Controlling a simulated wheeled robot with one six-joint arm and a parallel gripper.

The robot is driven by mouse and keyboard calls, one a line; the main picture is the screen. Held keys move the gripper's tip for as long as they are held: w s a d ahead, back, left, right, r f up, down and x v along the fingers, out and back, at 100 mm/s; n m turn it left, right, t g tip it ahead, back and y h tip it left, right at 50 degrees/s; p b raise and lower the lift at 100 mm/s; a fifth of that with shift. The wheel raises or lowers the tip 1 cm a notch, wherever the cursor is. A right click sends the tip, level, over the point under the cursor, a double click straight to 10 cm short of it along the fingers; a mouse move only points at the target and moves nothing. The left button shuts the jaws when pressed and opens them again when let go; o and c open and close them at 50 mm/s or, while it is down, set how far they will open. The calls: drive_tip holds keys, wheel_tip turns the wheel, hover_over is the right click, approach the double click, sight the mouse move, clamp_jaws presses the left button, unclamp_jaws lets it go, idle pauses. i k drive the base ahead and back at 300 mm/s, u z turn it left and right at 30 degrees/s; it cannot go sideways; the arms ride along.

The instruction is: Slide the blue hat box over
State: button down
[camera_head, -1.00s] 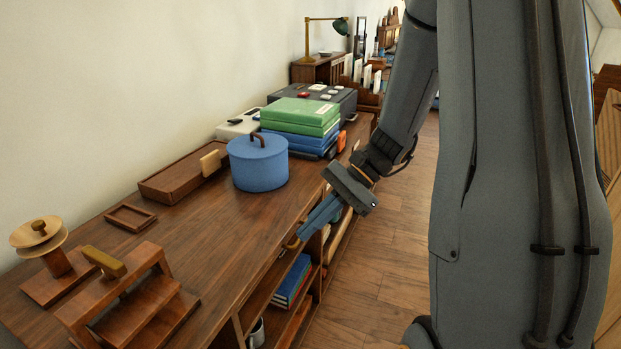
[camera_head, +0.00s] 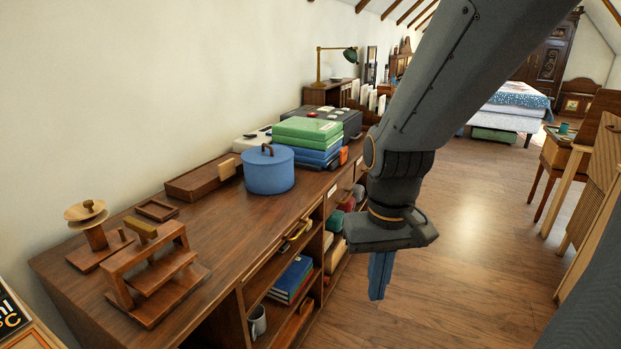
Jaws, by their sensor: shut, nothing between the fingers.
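The blue hat box (camera_head: 268,171) is round, with a lid and a dark brown handle on top. It stands upright on the wooden cabinet top (camera_head: 232,222), towards the back half. My gripper (camera_head: 378,292) hangs to the right of the cabinet's front edge, over the floor. Its blue fingers point down and are together, with nothing between them. It is well apart from the hat box.
A shallow wooden tray (camera_head: 198,180) lies left of the hat box. Green and blue boxes (camera_head: 307,138) are stacked behind it. A wooden stand (camera_head: 150,270) and a spool (camera_head: 90,218) stand at the near left. The cabinet top before the hat box is clear.

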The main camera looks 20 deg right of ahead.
sight(274, 180)
drive_tip(key=z, duration=1.3)
drive_tip(key=i, duration=0.95)
drive_tip(key=u, duration=2.2)
